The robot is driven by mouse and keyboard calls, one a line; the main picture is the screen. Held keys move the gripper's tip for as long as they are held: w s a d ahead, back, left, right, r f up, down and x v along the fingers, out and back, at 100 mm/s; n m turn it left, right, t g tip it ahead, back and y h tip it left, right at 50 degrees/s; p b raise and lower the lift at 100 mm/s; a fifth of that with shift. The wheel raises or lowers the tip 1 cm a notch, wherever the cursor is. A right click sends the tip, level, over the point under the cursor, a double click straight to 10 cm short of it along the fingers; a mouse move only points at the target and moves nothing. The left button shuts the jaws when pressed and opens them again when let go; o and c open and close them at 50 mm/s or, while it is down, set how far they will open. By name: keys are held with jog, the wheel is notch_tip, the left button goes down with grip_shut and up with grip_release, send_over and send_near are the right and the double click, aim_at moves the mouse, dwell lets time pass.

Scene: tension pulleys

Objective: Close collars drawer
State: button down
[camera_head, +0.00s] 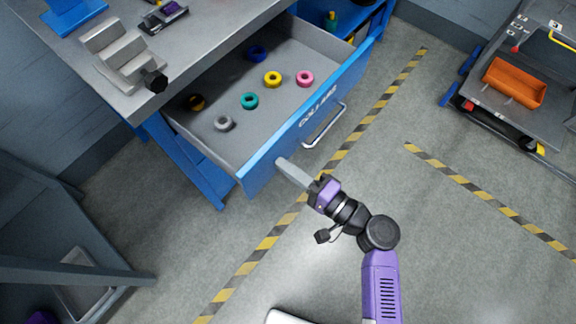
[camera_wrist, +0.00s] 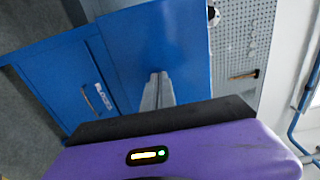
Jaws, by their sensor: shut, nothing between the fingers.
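The collars drawer (camera_head: 308,119) has a blue front with the word COLLARS and a metal handle (camera_head: 324,126). It stands pulled out from the grey-topped workbench, with several coloured collars inside, such as a yellow one (camera_head: 272,79) and a teal one (camera_head: 249,101). My gripper (camera_head: 281,163) is shut and empty. In the head view its tips are at the drawer front, left of the handle; I cannot tell whether they touch it. In the wrist view the shut fingers (camera_wrist: 158,90) point at a blue panel (camera_wrist: 155,45).
Metal blocks (camera_head: 122,58) and a black knob sit on the bench top (camera_head: 200,45). A cart (camera_head: 515,100) with an orange bin (camera_head: 514,83) stands at the right. A grey rack (camera_head: 60,240) is at the lower left. The striped floor in front of the drawer is clear.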

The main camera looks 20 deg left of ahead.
jog(key=b+x, duration=0.7)
jog(key=x, duration=0.7)
jog(key=b+x, duration=0.7)
jog(key=x, duration=0.7)
jog(key=shift+a+f, duration=0.2)
jog(key=shift+a, duration=0.2)
jog(key=shift+w+a+b, duration=0.2)
jog(key=shift+a+b, duration=0.1)
jog(key=shift+b, duration=0.1)
jog(key=shift+w+a+r, duration=0.1)
jog(key=shift+a+r, duration=0.1)
jog(key=shift+r, duration=0.1)
